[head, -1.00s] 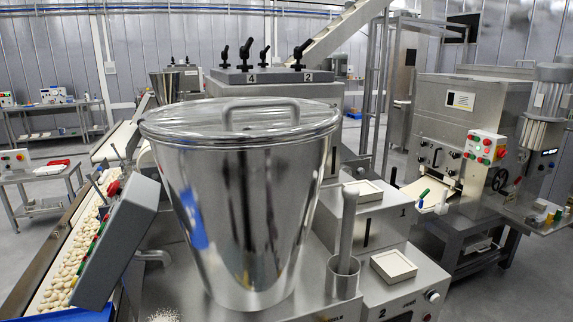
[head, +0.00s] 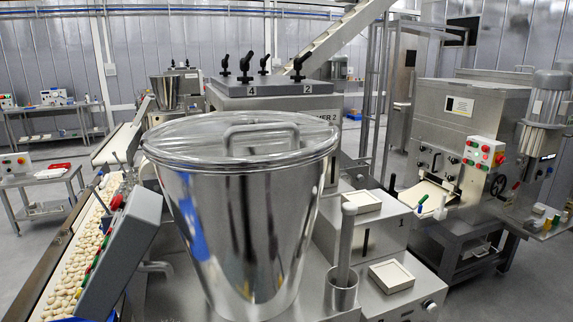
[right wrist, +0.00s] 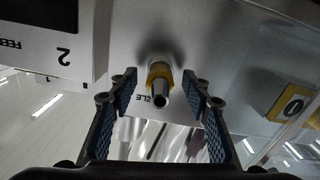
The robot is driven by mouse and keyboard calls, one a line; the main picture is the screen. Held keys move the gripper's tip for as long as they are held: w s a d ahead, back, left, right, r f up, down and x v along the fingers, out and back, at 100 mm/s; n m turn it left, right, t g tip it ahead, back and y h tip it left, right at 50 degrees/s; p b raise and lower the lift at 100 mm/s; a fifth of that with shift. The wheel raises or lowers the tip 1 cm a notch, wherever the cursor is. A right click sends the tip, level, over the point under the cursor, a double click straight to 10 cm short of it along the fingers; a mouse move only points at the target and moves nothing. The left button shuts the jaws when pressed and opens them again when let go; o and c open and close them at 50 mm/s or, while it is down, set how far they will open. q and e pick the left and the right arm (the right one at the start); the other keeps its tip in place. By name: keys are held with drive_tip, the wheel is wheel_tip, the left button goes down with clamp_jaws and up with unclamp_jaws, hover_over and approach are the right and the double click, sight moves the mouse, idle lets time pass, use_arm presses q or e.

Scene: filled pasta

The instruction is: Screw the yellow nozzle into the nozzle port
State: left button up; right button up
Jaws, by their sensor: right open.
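The yellow nozzle (right wrist: 159,78), a metal tube with a yellow collar, sticks out from the grey machine face in the right wrist view. Its collar end is at the machine face, where the nozzle port is hidden behind it. How deep it sits I cannot tell. My right gripper (right wrist: 160,86) is open, with one blue-padded finger on each side of the nozzle and visible gaps between. The head view shows neither gripper nor the nozzle. My left gripper is out of view.
A lidded steel hopper (head: 235,215) fills the middle of the head view. A grey control box (head: 122,250) stands beside a conveyor of pasta (head: 75,270) at left. In the right wrist view, a yellow-framed block (right wrist: 289,103) is to the right and a panel marked 2 (right wrist: 45,40) to the left.

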drive_tip(key=n, duration=0.7)
drive_tip(key=shift+n, duration=0.3)
drive_tip(key=n+b, duration=0.1)
drive_tip(key=n, duration=0.3)
drive_tip(key=shift+b, duration=0.35)
drive_tip(key=n+b, duration=0.1)
drive_tip(key=n, duration=0.3)
drive_tip(key=shift+c, duration=0.3)
